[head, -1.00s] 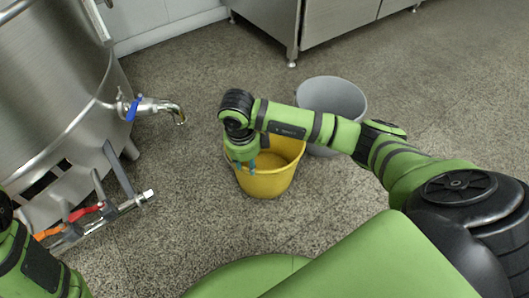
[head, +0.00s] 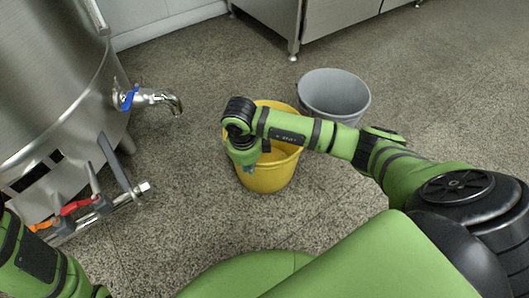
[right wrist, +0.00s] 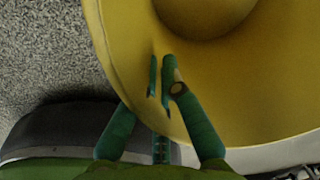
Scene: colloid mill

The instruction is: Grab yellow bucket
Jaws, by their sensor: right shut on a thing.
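The yellow bucket (head: 271,181) stands upright on the speckled floor in the head view, below and left of a grey bucket. My right gripper (head: 249,168) is at its near left side, pointing down. My forearm crosses over the bucket and hides part of its rim and inside. In the right wrist view the yellow bucket (right wrist: 270,95) fills most of the picture, and the green fingers of my right gripper (right wrist: 162,78) are shut on its wall at the rim. My left arm shows at the lower left of the head view, but its gripper is outside the picture.
The grey bucket (head: 334,94) stands just behind the yellow one. A steel tank (head: 50,80) with a blue-handled tap (head: 150,98) and a lower pipe with red and orange handles is on the left. Steel cabinets (head: 340,18) stand at the back. Floor at right is clear.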

